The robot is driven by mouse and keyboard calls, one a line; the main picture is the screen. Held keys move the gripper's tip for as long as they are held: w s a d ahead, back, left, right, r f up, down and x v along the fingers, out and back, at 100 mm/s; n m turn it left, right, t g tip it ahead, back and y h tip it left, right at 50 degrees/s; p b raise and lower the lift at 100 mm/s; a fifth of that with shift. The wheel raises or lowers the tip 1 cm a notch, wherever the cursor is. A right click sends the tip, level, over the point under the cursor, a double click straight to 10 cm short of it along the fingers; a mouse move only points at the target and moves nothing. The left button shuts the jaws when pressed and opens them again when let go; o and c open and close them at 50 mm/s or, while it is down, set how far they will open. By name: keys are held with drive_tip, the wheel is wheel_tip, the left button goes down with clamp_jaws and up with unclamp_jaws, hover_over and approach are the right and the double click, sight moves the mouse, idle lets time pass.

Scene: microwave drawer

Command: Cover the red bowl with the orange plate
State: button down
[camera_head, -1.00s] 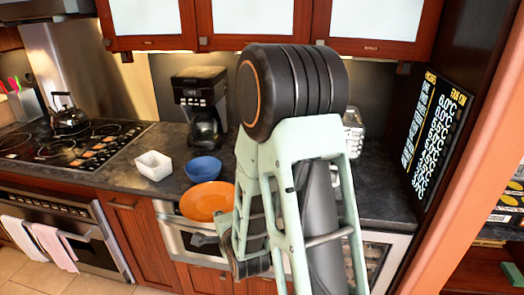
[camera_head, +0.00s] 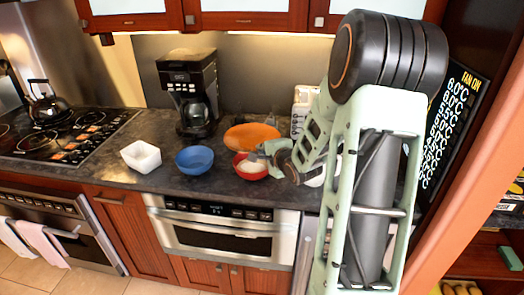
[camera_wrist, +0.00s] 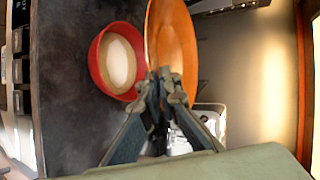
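The orange plate (camera_head: 251,134) is above the counter, behind the red bowl in the head view. In the wrist view the plate (camera_wrist: 172,45) shows as a narrow tilted ellipse beside the bowl. The red bowl (camera_head: 246,175) stands on the counter with something pale inside; it also shows in the wrist view (camera_wrist: 96,62). My gripper (camera_wrist: 165,82) is shut on the plate's near edge. In the head view my gripper (camera_head: 262,153) is just right of the bowl and partly hides it. The bowl's top is not covered by the plate.
A blue bowl (camera_head: 194,160) and a white square bowl (camera_head: 141,157) stand to the left. A black coffee maker (camera_head: 188,90) stands behind them. A toaster (camera_head: 304,100) is at the back right, close to the plate. The counter's front edge is near the bowls.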

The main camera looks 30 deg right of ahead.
drive_tip(key=shift+r+p, duration=0.15)
drive_tip(key=shift+p, duration=0.15)
drive_tip(key=shift+f+b, duration=2.45)
drive_tip(key=shift+f, duration=1.25)
drive_tip(key=shift+s+f+b, duration=0.1)
drive_tip(key=shift+f+b, duration=0.35)
drive_tip(key=shift+f, duration=0.45)
drive_tip(key=c, duration=2.1)
unclamp_jaws()
drive_tip(key=shift+f, duration=0.1)
